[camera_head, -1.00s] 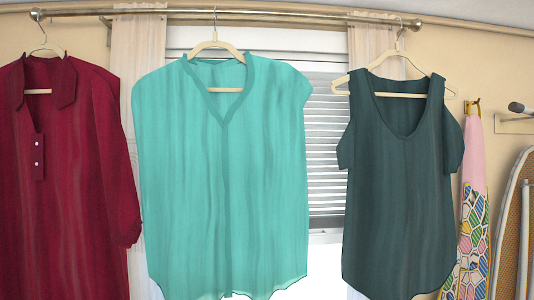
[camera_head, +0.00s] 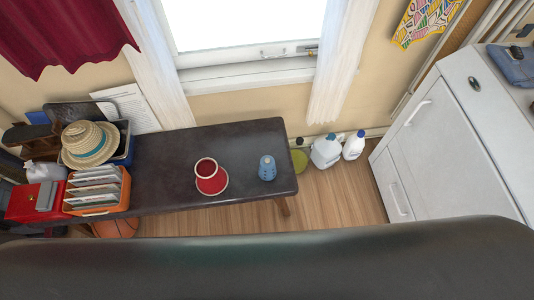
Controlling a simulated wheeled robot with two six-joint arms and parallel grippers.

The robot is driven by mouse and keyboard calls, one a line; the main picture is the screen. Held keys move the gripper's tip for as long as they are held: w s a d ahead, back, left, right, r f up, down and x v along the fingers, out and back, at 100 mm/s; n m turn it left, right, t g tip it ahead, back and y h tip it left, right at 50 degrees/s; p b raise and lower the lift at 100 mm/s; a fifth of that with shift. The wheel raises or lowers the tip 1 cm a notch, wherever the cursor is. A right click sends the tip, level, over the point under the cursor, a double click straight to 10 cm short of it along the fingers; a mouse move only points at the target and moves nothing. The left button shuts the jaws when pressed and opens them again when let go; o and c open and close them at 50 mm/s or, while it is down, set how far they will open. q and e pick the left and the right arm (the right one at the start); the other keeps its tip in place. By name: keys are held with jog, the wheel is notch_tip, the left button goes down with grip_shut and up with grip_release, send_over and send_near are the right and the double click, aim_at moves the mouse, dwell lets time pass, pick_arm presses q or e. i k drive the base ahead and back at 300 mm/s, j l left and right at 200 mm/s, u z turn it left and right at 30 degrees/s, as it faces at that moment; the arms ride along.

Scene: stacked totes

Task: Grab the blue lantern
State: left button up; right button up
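A small blue object with darker spots, which looks like the blue lantern (camera_head: 267,168), stands near the right end of a dark table (camera_head: 160,165). Neither of my grippers is in view, and nothing touches the blue object.
An orange crate (camera_head: 97,192), a straw hat (camera_head: 90,143) and a red box (camera_head: 36,201) crowd the table's left end. Bottles (camera_head: 326,151) stand on the floor past its right end. A white cabinet (camera_head: 450,140) is at right. A dark rounded surface (camera_head: 260,265) fills the foreground.

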aim_at(267, 172)
jog(key=k+z, duration=0.3)
jog(key=z, duration=0.15)
jog(key=k+l+z, duration=0.15)
jog(key=k+z, duration=0.25)
jog(key=k+l+z, duration=0.15)
jog(key=z, duration=0.3)
